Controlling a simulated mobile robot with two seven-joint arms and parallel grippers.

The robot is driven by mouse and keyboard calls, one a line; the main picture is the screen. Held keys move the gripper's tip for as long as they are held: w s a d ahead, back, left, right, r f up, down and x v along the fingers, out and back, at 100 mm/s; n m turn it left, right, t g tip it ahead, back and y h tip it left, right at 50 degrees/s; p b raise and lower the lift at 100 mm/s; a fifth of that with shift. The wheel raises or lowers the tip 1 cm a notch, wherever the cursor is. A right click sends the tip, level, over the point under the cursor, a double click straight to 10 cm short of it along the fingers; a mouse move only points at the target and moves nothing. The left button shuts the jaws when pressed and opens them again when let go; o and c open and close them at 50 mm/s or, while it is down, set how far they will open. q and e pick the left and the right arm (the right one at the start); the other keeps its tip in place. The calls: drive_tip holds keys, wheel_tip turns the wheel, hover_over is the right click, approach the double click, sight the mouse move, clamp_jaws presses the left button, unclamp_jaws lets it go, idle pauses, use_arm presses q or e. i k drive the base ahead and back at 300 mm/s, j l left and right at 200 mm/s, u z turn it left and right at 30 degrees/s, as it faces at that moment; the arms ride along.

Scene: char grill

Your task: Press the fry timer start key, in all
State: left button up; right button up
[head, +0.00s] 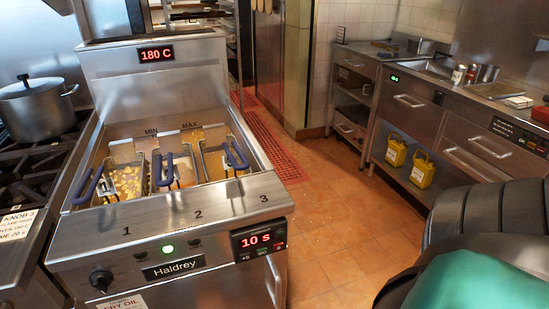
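The fry timer (259,239) is a black panel on the right of the fryer front. Its red display reads 10 s. Neither gripper's fingers show. A large dark ribbed part with a teal surface, seemingly my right arm, fills the lower right corner.
A stove with a steel pot (38,108) stands left of the fryer. The orange tiled floor (325,215) is open to the fryer's right. A steel counter (425,95) with drawers and yellow jugs (422,170) on its lower shelf runs along the right.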

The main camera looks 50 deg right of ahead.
sight(263, 250)
drive_tip(key=z, duration=1.35)
